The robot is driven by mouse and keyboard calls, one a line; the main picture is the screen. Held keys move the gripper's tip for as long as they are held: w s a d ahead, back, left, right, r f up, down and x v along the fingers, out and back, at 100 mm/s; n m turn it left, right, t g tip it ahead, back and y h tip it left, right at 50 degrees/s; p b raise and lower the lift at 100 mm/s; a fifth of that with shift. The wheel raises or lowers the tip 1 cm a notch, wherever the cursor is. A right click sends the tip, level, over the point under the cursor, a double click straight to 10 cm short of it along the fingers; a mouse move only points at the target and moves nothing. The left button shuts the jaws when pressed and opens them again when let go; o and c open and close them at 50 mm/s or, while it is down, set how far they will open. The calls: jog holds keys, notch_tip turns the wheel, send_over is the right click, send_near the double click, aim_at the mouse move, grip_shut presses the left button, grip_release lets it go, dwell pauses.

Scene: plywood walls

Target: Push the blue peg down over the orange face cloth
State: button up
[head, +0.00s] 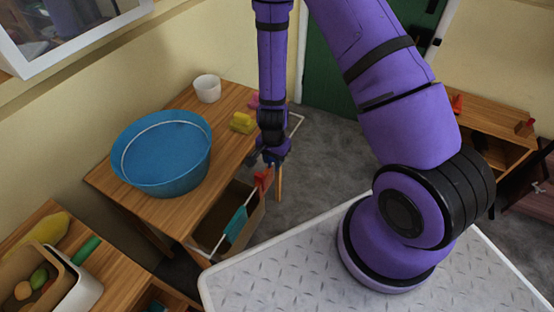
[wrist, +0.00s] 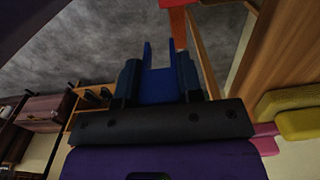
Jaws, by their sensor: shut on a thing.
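The blue peg (wrist: 158,88) is held between the two fingers of my gripper (wrist: 160,80). Its two prongs point away from my gripper, with an open gap between them. The orange face cloth (wrist: 178,28) shows red-orange just beyond the prongs, lined up more with the right prong than with the gap. I cannot tell whether they touch. In the head view the orange face cloth (head: 264,179) hangs at the white rail along the table's front, just below my gripper (head: 268,160). The peg is not clearly visible there.
A teal cloth (head: 236,222) hangs farther along the white rail (head: 208,255). The wooden table (head: 170,205) bears a blue basin (head: 161,165), a white cup (head: 207,88), a yellow block-like item (head: 242,122) and a pink item (head: 254,100). Grey floor (head: 310,160) lies open to the right.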

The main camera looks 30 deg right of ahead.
aim_at(268, 169)
jog(key=shift+w+a+f, duration=0.1)
jog(key=shift+w+a, duration=0.6)
jog(key=shift+w, duration=0.25)
jog(key=shift+f, duration=2.7)
jog(key=shift+f, duration=0.15)
jog(key=o, duration=1)
jog(key=shift+c, duration=0.2)
notch_tip(268, 169, up, 11)
